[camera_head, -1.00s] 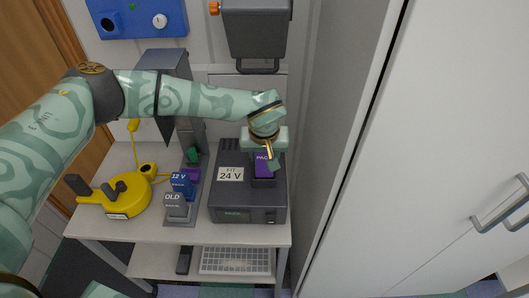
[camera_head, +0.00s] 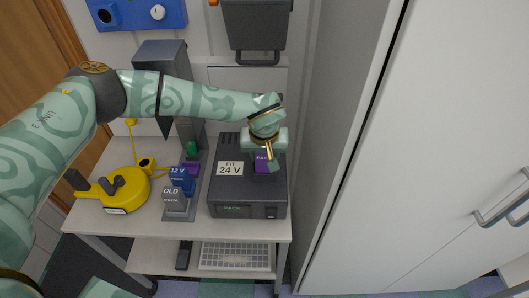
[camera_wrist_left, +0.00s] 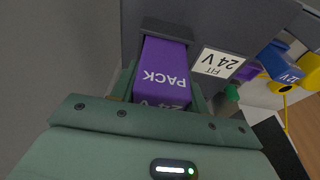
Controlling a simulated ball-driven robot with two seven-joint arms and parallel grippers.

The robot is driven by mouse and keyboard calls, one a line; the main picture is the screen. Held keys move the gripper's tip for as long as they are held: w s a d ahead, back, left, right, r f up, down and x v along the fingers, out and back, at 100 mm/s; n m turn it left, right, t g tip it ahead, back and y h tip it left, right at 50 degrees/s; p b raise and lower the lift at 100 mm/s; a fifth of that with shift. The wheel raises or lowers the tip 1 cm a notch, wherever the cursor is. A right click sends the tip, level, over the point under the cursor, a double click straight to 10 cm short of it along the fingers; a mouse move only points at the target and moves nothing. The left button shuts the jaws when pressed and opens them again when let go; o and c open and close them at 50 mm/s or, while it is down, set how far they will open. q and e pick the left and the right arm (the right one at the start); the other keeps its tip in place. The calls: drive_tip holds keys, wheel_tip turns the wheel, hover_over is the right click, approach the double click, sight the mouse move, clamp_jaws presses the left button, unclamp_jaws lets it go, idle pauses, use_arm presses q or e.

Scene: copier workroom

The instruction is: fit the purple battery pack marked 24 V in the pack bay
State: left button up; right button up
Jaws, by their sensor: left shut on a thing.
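The purple pack (camera_head: 262,164) is in my left gripper (camera_head: 264,153), over the top of the dark grey unit (camera_head: 243,190), right of its "FIT 24 V" label (camera_head: 229,168). My left wrist view shows the pack's purple face (camera_wrist_left: 164,70) with "PACK" and a partly covered "24 V". The gripper's fingers are on both sides of it. The pack's far end meets a dark raised rim, the pack bay (camera_wrist_left: 168,29); how deep it sits I cannot tell. My right gripper is not in view.
Left of the unit, a stand holds a grey "OLD" pack (camera_head: 172,196), a blue 12 V pack (camera_head: 182,176) and another purple piece (camera_head: 191,168). A yellow device (camera_head: 122,190) lies further left. A tall white cabinet (camera_head: 420,150) bounds the right.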

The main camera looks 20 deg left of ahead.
use_arm(q)
drive_tip(key=shift+f, duration=0.45)
drive_tip(key=o, duration=1.3)
drive_tip(key=shift+c, duration=0.2)
drive_tip(key=p+v, duration=0.1)
drive_tip(key=v, duration=1.5)
drive_tip(key=shift+s+d, duration=0.1)
